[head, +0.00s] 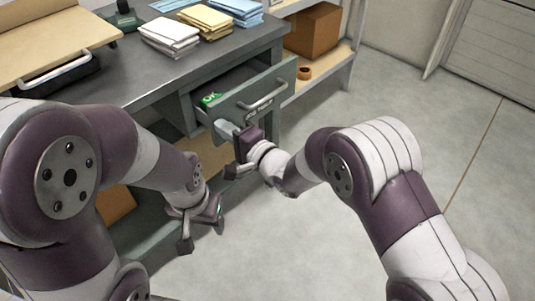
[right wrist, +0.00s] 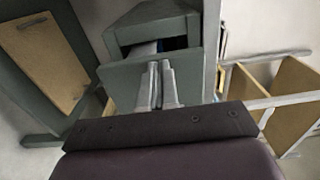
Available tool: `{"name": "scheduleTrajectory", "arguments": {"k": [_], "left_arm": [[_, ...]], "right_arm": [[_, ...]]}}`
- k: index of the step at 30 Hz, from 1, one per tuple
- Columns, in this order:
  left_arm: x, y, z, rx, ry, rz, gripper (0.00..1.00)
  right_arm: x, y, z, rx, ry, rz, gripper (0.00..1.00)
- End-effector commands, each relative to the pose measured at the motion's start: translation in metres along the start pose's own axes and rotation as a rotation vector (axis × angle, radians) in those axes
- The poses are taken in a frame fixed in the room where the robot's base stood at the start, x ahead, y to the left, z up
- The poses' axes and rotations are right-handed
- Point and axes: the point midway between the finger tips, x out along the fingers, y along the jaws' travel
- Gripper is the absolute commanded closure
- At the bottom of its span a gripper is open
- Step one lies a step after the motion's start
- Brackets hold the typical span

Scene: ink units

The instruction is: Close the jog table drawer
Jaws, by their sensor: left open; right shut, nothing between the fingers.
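The jog table (head: 150,85) is grey-green with a dark top. Its drawer (head: 255,100) is pulled out at the right end, with a metal bar handle (head: 265,97) on its front. A green item (head: 210,98) lies inside. My right gripper (head: 225,130) is shut and empty at the drawer front, below and left of the handle. In the right wrist view its fingers (right wrist: 160,85) overlap the drawer front (right wrist: 120,82); I cannot tell whether they touch it. My left gripper (head: 203,226) is open and empty, lower, in front of the table.
Stacks of white (head: 170,35), yellow (head: 207,20) and blue (head: 238,8) sheets lie on the top. A shelf at the back right holds a cardboard box (head: 312,30) and an orange-brown tape roll (head: 305,73). The floor to the right (head: 400,95) is clear.

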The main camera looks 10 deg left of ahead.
Motion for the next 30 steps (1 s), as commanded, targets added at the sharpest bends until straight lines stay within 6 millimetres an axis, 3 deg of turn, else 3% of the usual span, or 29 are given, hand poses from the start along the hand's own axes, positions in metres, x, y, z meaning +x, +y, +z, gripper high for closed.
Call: {"name": "scheduleTrajectory", "arguments": {"k": [6,12,18,30], "left_arm": [[-0.005,0.0,-0.001,0.0,0.0,0.0,0.39],[-0.007,0.0,-0.001,0.0,0.0,0.0,0.39],[-0.007,0.0,-0.001,0.0,0.0,0.0,0.39],[-0.007,0.0,-0.001,0.0,0.0,0.0,0.39]], "right_arm": [[0.043,0.0,0.0,0.0,0.0,-0.001,1.0],[0.068,-0.001,0.0,-0.001,0.0,-0.001,1.0],[0.079,0.0,0.0,0.0,0.001,0.0,1.0],[0.081,-0.004,-0.001,-0.001,0.001,-0.009,1.0]]}}
